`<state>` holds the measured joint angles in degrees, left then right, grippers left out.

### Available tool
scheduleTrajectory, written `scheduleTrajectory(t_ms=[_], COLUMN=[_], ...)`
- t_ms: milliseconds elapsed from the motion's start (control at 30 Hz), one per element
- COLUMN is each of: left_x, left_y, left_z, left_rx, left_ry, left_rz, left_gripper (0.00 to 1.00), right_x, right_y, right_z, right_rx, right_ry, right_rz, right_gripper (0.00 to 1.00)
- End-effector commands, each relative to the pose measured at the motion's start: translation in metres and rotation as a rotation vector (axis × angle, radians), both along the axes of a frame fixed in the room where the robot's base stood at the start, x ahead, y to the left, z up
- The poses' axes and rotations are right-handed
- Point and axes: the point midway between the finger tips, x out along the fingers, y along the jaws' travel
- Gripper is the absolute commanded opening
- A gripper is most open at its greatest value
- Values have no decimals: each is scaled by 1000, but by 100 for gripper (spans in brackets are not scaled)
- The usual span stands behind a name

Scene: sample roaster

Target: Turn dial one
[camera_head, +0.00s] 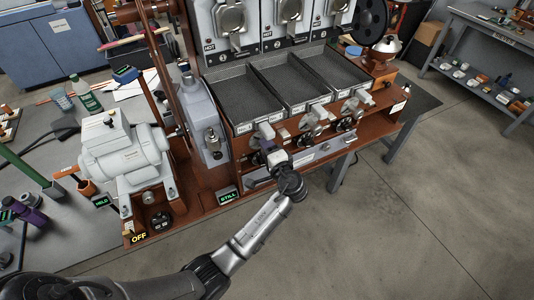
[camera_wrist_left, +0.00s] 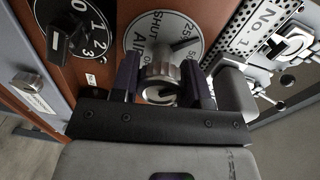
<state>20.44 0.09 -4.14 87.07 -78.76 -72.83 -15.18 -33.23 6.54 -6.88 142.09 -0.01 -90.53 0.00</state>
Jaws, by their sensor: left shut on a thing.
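In the left wrist view, a round pale dial plate (camera_wrist_left: 187,27) marked SHUT, AIR and 25 sits on the red-brown panel. A ribbed metal knob (camera_wrist_left: 160,75) stands out from its centre. My left gripper (camera_wrist_left: 161,88) is shut on this knob, one dark finger on each side. A metal plate reading NO. 1 (camera_wrist_left: 262,28) is to the right of it. In the head view my left gripper (camera_head: 272,150) reaches the left end of the roaster's front panel and hides the knob it holds. My right gripper is not in view.
A black numbered knob (camera_wrist_left: 67,43) is close left of my gripper. Metal fittings (camera_wrist_left: 290,50) are close right. Three dark trays (camera_head: 246,100) lie above the panel. A grey motor (camera_head: 130,155) and a STILL display (camera_head: 228,196) are left. Floor (camera_head: 400,220) at right is clear.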

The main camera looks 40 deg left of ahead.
Motion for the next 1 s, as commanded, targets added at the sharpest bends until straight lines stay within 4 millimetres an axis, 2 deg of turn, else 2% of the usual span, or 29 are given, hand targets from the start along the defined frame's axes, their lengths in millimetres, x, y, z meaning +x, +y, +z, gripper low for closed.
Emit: scheduleTrajectory(t_ms=[33, 467, 1000], left_x=[0, 1, 1], left_y=[0, -1, -1], left_z=[-4, -6, -6], left_rx=[-17, -175, -371], left_ry=[-44, -422, -889], left_rz=[0, 0, 0], left_gripper=[18, 18, 18], right_x=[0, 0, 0], right_y=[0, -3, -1], right_z=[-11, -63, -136], right_rx=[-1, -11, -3], right_ry=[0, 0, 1], right_rz=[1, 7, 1], right_gripper=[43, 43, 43])
